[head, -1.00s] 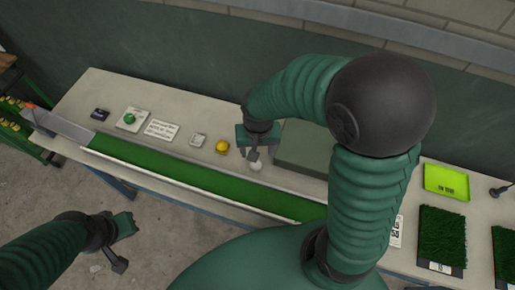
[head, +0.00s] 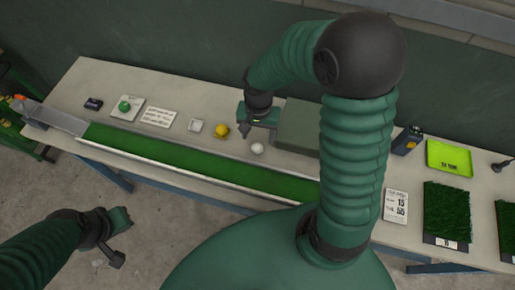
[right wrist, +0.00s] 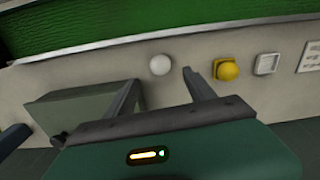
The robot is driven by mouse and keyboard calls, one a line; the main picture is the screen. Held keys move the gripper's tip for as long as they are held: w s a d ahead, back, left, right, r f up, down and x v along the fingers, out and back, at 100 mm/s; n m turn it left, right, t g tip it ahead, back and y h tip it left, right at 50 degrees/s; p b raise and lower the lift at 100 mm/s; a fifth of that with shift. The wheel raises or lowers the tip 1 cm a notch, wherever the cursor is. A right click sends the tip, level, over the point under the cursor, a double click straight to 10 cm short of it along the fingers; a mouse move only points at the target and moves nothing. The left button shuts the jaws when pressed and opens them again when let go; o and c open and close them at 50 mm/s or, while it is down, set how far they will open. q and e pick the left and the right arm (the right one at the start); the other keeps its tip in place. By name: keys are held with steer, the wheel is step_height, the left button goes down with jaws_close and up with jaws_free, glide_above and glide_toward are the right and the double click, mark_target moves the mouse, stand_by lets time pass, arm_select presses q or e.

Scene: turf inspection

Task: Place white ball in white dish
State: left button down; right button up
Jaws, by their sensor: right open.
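The white ball (head: 257,148) rests on the bench top, and in the right wrist view the ball (right wrist: 160,65) shows just beyond the gap between my fingertips. My right gripper (head: 258,130) is open and empty, beside the ball on its far side. Its two fingers (right wrist: 160,80) are spread in the right wrist view and do not touch the ball. The small white square dish (head: 194,126) is empty, left of the yellow ball; it also shows in the right wrist view (right wrist: 266,64). My left gripper (head: 120,240) hangs off the bench; its jaw state is unclear.
A yellow ball (head: 221,130) on a yellow dish sits between white dish and white ball. A green ball (head: 124,106) sits on a white plate further left. A grey-green box (head: 299,127) stands close right of my right gripper. A green turf channel (head: 200,166) runs along the bench front.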

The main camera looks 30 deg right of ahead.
mark_target(257, 145)
steer(key=f, duration=0.2)
steer(key=shift+w+d+f, duration=0.25)
steer(key=shift+w+f, duration=0.1)
steer(key=f, duration=0.1)
steer(key=a+f, duration=0.1)
steer(key=f, duration=0.2)
steer(key=shift+s+a+f, duration=0.2)
steer(key=shift+s+f, duration=0.1)
steer(key=shift+d, duration=0.3)
steer(key=shift+c, duration=0.6)
steer(key=shift+d, duration=0.2)
steer(key=c, duration=1)
steer(key=shift+a, duration=0.3)
jaws_close()
